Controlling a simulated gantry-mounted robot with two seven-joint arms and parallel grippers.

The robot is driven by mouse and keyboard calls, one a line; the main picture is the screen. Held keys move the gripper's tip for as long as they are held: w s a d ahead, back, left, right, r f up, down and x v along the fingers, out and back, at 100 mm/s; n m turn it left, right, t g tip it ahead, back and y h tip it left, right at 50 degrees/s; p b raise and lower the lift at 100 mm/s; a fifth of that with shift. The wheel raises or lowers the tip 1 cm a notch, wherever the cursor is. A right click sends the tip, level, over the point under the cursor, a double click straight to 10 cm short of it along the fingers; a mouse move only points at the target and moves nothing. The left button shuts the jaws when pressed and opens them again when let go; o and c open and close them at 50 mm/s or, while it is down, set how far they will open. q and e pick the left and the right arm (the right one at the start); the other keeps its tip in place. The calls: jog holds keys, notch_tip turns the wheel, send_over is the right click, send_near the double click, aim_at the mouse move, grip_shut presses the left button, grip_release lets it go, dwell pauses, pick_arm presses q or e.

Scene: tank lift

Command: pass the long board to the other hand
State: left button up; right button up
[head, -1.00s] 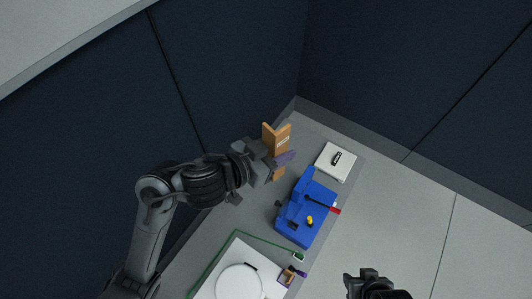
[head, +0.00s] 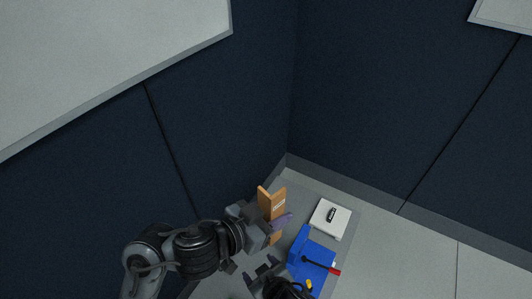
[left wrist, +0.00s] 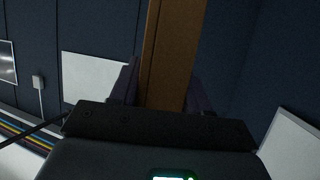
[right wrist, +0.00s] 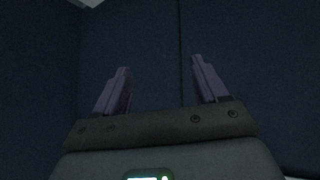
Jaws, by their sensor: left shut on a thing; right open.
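The long board (head: 277,204) is orange-brown wood with a pale label, held above the grey bench in the head view. My left gripper (head: 276,222) is shut on it. In the left wrist view the board (left wrist: 172,50) runs up between the fingers of the left gripper (left wrist: 165,88). My right gripper (head: 268,264) is below the left one in the head view, apart from the board. In the right wrist view the right gripper (right wrist: 160,85) is open and empty, with only dark wall panel beyond its fingers. The board does not show in that view.
A white box with a black handle (head: 328,219) sits farther back on the grey bench (head: 300,196). Dark walls close in behind and left.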

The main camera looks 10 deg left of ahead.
jog(key=w+a+f+n, duration=0.4)
jog(key=w+a+n, duration=0.1)
jog(key=w+d+f+n+h, duration=0.2)
jog(key=w+d+f, duration=0.2)
jog(key=w+d, duration=0.55)
jog(key=w+a+r+n+g, duration=0.1)
jog(key=w+r+n, duration=0.15)
jog(key=r, duration=0.35)
jog(key=w+r+n, duration=0.1)
jog(key=w+r, duration=0.3)
jog(key=r, duration=0.1)
notch_tip(320, 180, up, 34)
jog(key=n+g+h, duration=0.4)
jog(key=n+g, duration=0.2)
jog(key=n, duration=0.3)
send_over(266, 199)
jog(key=w, duration=0.1)
notch_tip(266, 199, down, 11)
jog(key=shift+w+a+r, duration=0.1)
